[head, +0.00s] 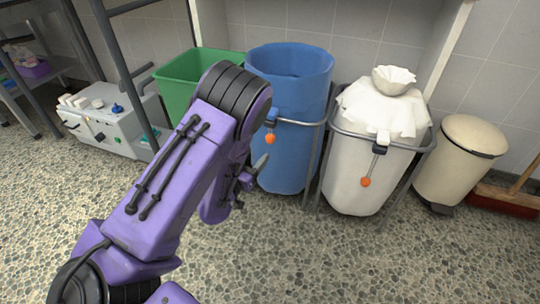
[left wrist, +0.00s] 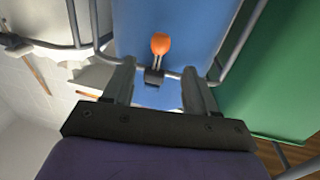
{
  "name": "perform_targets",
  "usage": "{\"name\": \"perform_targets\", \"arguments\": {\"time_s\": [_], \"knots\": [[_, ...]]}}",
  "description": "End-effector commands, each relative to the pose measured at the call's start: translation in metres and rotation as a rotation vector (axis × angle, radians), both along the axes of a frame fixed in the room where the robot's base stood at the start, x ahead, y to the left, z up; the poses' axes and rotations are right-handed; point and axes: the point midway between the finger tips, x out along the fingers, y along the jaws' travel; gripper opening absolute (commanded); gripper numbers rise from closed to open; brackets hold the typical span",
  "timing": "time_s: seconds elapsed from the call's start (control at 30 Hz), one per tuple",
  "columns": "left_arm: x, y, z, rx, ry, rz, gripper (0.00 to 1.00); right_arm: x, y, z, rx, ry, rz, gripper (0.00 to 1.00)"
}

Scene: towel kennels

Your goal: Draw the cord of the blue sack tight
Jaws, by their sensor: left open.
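The blue sack (head: 290,85) hangs in a metal ring frame, its mouth wide open. An orange bead (head: 270,138) hangs on its front below a small clip (head: 271,117). My left gripper (head: 250,178) is in front of the blue sack, low and left of the bead in the head view. In the left wrist view the left gripper (left wrist: 159,68) is open and empty. Its fingers point at the sack (left wrist: 150,20), one to each side of the short cord (left wrist: 157,64). The orange bead (left wrist: 160,43) shows just beyond the fingertips. My right gripper is not in view.
A green bin (head: 185,75) stands left of the blue sack. A white sack (head: 355,170) with an orange bead (head: 365,182) and a bundled white cloth stands right. Beyond are a cream pedal bin (head: 455,165) and a broom (head: 505,200). The pebbled floor in front is clear.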

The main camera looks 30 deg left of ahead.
Motion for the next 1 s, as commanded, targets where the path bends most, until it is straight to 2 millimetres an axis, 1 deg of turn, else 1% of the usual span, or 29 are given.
{"name": "perform_targets", "arguments": {"time_s": [0.07,0.13,0.4,0.5,0.63,0.87,0.9,0.93,0.97,1.0], "knots": [[0.007,0.001,0.0,0.002,-0.009,-0.002,0.57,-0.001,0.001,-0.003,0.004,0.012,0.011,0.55],[0.019,0.002,0.002,0.003,-0.011,-0.003,0.57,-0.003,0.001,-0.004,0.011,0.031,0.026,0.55],[0.078,0.007,0.0,0.001,-0.008,-0.001,0.57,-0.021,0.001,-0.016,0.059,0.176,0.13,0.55],[0.093,0.008,0.0,0.001,-0.007,0.0,0.57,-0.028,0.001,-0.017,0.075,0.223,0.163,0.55],[0.103,0.009,0.001,0.001,-0.004,-0.001,0.57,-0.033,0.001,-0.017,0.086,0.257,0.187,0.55],[0.104,0.009,0.002,0.0,-0.003,0.0,0.57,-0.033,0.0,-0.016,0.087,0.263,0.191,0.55],[0.104,0.009,0.002,0.0,-0.003,0.0,0.51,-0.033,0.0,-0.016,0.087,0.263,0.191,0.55],[0.104,0.009,0.002,0.0,-0.003,0.0,0.41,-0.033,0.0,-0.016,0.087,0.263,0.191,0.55],[0.104,0.009,0.002,0.0,-0.003,0.0,0.31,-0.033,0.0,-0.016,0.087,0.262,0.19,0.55],[0.104,0.009,0.002,0.0,-0.002,0.0,0.18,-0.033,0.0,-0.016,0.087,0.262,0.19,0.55]]}}
